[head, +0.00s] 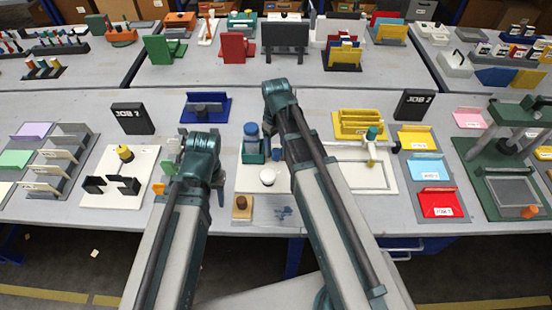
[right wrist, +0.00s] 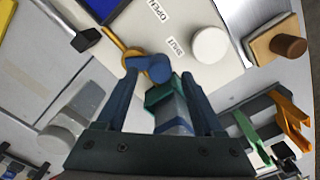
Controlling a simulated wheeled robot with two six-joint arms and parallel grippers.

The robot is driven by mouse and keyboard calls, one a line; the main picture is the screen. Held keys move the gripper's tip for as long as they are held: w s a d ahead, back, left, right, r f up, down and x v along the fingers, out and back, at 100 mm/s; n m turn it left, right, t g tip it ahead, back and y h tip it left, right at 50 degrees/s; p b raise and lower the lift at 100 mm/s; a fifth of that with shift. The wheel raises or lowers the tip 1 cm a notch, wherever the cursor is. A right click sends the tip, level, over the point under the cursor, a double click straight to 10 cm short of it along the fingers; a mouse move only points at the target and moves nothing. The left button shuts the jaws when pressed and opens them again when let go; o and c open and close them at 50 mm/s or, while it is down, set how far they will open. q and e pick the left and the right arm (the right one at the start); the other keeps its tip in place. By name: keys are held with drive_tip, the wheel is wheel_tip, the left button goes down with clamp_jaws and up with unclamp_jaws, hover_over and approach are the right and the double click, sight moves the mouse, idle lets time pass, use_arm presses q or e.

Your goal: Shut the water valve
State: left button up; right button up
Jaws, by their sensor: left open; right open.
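The water valve shows in the right wrist view as a blue handle (right wrist: 154,69) with a yellow-orange part (right wrist: 124,48) beside it. It stands on a pale board (right wrist: 180,72) with "OPEN" and "SHUT" labels. My right gripper (right wrist: 158,76) is open, its blue fingers spread near the handle; contact cannot be told.
A black-yellow fixture (head: 124,153) stands left; yellow racks (head: 360,124) stand right.

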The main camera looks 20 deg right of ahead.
sight(276, 150)
use_arm(q)
wheel_tip(276, 150, down, 3)
drive_tip(key=shift+f+b, duration=0.2)
drive_tip(key=shift+b, duration=0.95)
use_arm(e)
wheel_tip(276, 150, down, 3)
drive_tip(key=shift+f, duration=0.15)
use_arm(q)
drive_tip(key=shift+r, duration=0.1)
use_arm(e)
clamp_jaws()
